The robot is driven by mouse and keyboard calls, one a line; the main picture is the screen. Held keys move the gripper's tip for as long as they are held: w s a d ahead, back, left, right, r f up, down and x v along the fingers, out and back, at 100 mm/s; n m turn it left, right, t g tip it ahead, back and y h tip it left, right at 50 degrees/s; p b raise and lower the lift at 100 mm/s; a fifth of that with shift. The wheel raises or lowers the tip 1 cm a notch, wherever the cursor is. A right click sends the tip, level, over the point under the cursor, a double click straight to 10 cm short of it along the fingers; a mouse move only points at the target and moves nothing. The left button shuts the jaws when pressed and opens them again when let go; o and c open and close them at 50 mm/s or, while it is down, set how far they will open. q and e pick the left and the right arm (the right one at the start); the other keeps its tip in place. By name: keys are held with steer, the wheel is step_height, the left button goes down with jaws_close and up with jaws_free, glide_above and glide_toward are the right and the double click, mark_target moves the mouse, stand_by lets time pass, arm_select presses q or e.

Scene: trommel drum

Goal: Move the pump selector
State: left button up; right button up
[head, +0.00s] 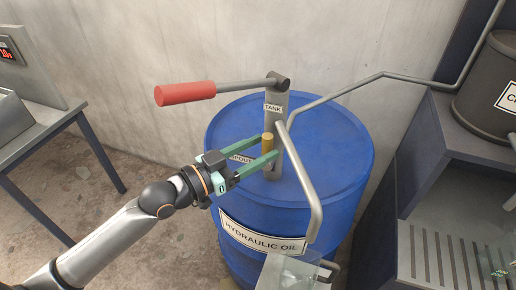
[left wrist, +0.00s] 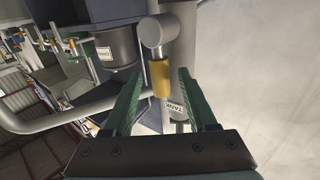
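The pump selector is a brass-yellow lever (head: 268,144) on the grey pump post (head: 276,105) on top of the blue drum. A TANK label is above it, and a partly hidden label ending in "POUT" is to its left. My left gripper (head: 268,149) is open, with its green fingers on either side of the yellow lever. In the left wrist view the lever (left wrist: 160,79) hangs from a grey round hub (left wrist: 157,35) between the fingertips (left wrist: 161,74). Gaps show on both sides there. My right gripper is not in view.
The red pump handle (head: 185,93) sticks out left above my gripper. The bent spout pipe (head: 311,190) comes down close on the right, over a clear container (head: 288,272). The blue drum (head: 340,150) stands by a concrete wall. A grey bench (head: 455,130) is at right.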

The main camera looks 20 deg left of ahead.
arm_select(q)
jaws_close()
stand_by(1.2)
